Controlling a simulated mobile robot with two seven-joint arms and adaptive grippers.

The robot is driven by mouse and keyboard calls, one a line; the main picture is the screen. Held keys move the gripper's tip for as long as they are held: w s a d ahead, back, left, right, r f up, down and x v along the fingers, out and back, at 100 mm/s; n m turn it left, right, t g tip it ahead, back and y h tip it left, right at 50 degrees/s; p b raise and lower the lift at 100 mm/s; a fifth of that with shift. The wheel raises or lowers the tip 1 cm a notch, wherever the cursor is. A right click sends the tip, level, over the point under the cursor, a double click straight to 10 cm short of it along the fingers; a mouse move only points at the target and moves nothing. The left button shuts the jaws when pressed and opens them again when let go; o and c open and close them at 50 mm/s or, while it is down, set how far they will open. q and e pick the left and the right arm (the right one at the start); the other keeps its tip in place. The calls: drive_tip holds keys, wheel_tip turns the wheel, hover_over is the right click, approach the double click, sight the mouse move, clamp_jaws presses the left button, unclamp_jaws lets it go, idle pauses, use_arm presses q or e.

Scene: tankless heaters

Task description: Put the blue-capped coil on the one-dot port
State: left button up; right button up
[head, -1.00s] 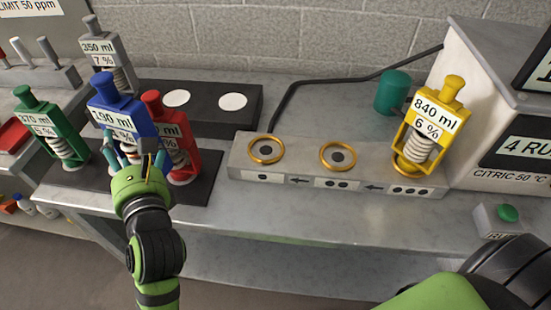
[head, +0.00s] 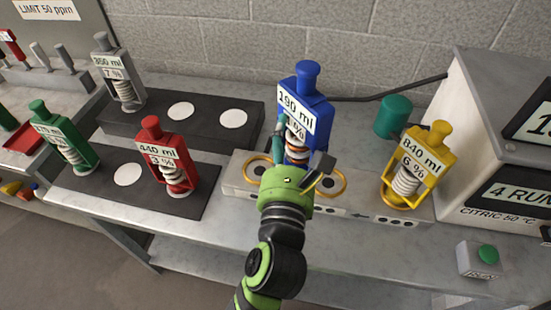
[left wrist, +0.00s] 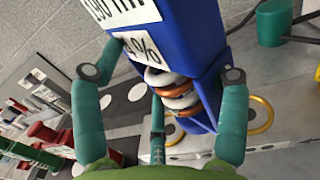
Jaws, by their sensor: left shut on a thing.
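The blue-capped coil (head: 306,95), labelled 190 ml, is upright in my left gripper (head: 299,158), which is shut on it. In the left wrist view, its blue frame (left wrist: 195,55) and banded coil fill the space between the teal fingers (left wrist: 165,85). The coil appears raised over the port block, in front of the area between the one-dot port (head: 251,160) and the two-dot port (head: 342,184). The gripper partly hides both gold rings, and the one-dot marking is hidden. My right gripper is out of view.
A yellow coil (head: 431,157) sits on the three-dot port at right. A teal cylinder (head: 393,117) stands behind it. Red (head: 165,155) and green (head: 64,138) coils stand on the dark mat (head: 95,187). A grey coil (head: 117,75) stands behind. A white machine (head: 490,90) bounds the right side.

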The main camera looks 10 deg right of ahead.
use_arm(q)
drive_tip(key=shift+d+r, duration=0.2)
drive_tip(key=shift+d, duration=0.05)
drive_tip(key=shift+w+a+f, duration=1.3)
drive_tip(key=shift+a+f, duration=0.05)
drive_tip(key=shift+f, duration=0.45)
drive_tip(key=shift+w+a+f, duration=1.35)
drive_tip(key=shift+a+f, duration=0.05)
drive_tip(key=shift+f, duration=0.4)
drive_tip(key=shift+w+a+f, duration=1.3)
drive_tip(key=shift+a+f, duration=0.05)
drive_tip(key=shift+f, duration=0.45)
drive_tip(key=shift+f+b, duration=0.15)
drive_tip(key=shift+b, duration=0.15)
drive_tip(key=o, duration=1.7)
drive_tip(key=shift+f, duration=0.1)
drive_tip(key=shift+s, duration=0.1)
